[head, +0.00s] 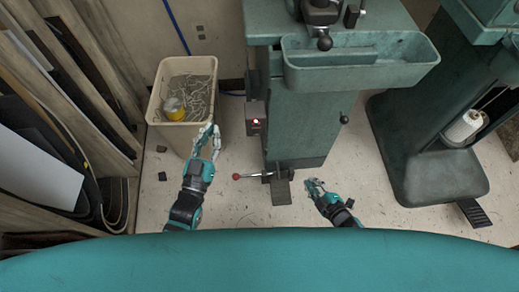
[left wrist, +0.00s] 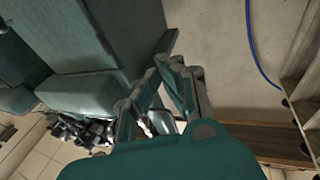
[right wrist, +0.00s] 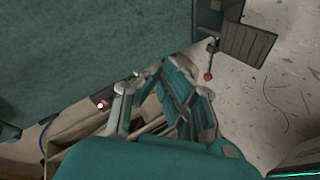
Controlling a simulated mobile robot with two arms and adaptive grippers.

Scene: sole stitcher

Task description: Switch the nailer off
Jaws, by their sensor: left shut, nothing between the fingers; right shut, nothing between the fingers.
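A green machine (head: 305,125) with a wide tray stands in the middle of the head view; I take it for the nailer, though no label is readable. A small dark switch box (head: 256,127) with a glowing spot is on its left side. A red glow on the box (right wrist: 100,104) also shows in the right wrist view. My left gripper (head: 210,128) is shut and empty, left of the box and apart from it, by the bin's front. My right gripper (head: 312,184) is shut and empty, low at the machine's front right.
A lever with a red knob (head: 237,177) sticks out left at the machine's foot, above a pedal (head: 281,191). A beige bin (head: 159,122) with scraps stands left. Leaning boards (head: 60,110) fill the far left. Another green machine (head: 430,165) stands right.

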